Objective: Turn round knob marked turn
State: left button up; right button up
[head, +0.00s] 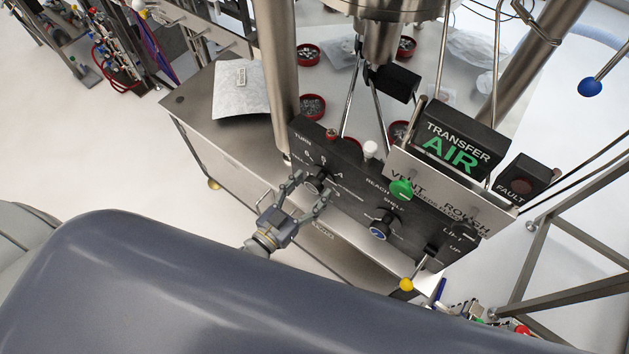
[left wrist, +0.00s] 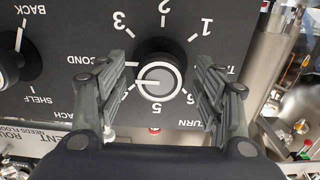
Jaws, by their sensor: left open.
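The round knob (head: 312,184) is on the black control panel (head: 345,165), near the word TURN at its left end. In the left wrist view the knob (left wrist: 158,77) is black with a pale grey face and a white pointer line, ringed by numbers and shown upside down. My left gripper (head: 315,182) is open, with one finger on each side of the knob. In the left wrist view gaps show between the fingers (left wrist: 159,64) and the knob; contact is not visible. My right gripper is not in view.
A second knob (head: 381,228), marked SHELF, sits to the right on the panel. A green knob (head: 401,190) and a yellow-tipped lever (head: 406,284) are further right. The TRANSFER AIR box (head: 455,145) stands above.

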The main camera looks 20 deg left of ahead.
pick_arm(q)
jog(key=shift+x, duration=1.1)
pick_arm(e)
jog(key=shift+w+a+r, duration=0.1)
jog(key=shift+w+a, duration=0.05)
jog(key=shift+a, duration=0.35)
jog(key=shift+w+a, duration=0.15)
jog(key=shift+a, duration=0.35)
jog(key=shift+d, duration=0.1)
pick_arm(q)
jog(key=c, duration=1.1)
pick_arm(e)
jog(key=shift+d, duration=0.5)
pick_arm(q)
jog(key=shift+m, duration=0.3)
